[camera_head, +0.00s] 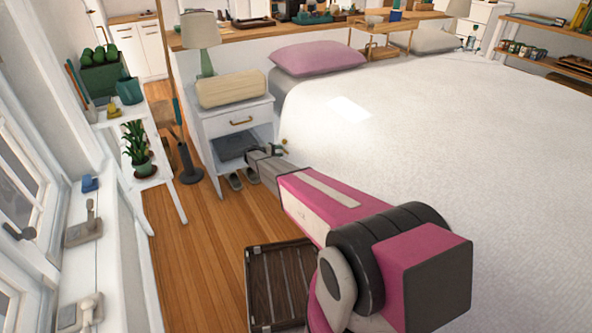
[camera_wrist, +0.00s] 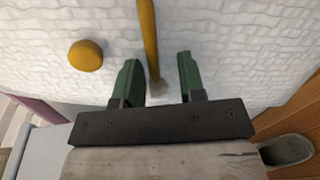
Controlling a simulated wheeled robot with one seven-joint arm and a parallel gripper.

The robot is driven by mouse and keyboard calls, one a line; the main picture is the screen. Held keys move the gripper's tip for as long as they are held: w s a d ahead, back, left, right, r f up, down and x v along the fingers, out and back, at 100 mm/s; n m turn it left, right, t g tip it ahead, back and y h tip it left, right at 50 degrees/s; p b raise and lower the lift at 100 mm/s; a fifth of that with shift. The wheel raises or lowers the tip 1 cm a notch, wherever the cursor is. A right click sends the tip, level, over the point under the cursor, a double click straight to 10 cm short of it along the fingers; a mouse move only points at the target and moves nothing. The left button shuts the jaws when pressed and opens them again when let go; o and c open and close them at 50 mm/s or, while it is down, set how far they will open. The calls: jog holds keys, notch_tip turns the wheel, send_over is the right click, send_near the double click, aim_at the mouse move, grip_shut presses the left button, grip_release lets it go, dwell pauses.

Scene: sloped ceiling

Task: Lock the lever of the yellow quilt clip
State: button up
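The yellow quilt clip shows in the wrist view as a long yellow lever (camera_wrist: 149,38) and a round yellow knob (camera_wrist: 85,55) to its left, both against the white quilt (camera_wrist: 220,30). My gripper (camera_wrist: 157,66) is open. Its two green fingers stand either side of the lever's lower end, with gaps visible on both sides. In the head view, my gripper (camera_head: 280,150) is at the bed's near side edge, beside the small yellow clip (camera_head: 284,141). The clip is tiny there and partly hidden, so its lever position is unclear.
A white nightstand (camera_head: 230,122) with a beige box (camera_head: 232,88) stands just left of my gripper. Slippers (camera_head: 243,179) lie on the floor below it. A dark slatted crate (camera_head: 276,285) lies beside the bed under my arm. Open wood floor (camera_head: 205,245) is to the left.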

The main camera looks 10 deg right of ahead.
jog(key=v, duration=0.9)
jog(key=s+d+r+m+g+y, duration=0.1)
jog(key=s+d+r+y, duration=0.1)
jog(key=s, duration=0.7)
jog(key=s+d+r+m+g+y, duration=0.1)
jog(key=s+d+r+g+y, duration=0.1)
jog(key=s+d, duration=0.4)
jog(key=s+d+r+m+g+y, duration=0.2)
jog(key=s+d+r+y, duration=0.2)
jog(key=s, duration=0.9)
jog(key=shift+s+r, duration=0.25)
jog(key=shift+r, duration=0.65)
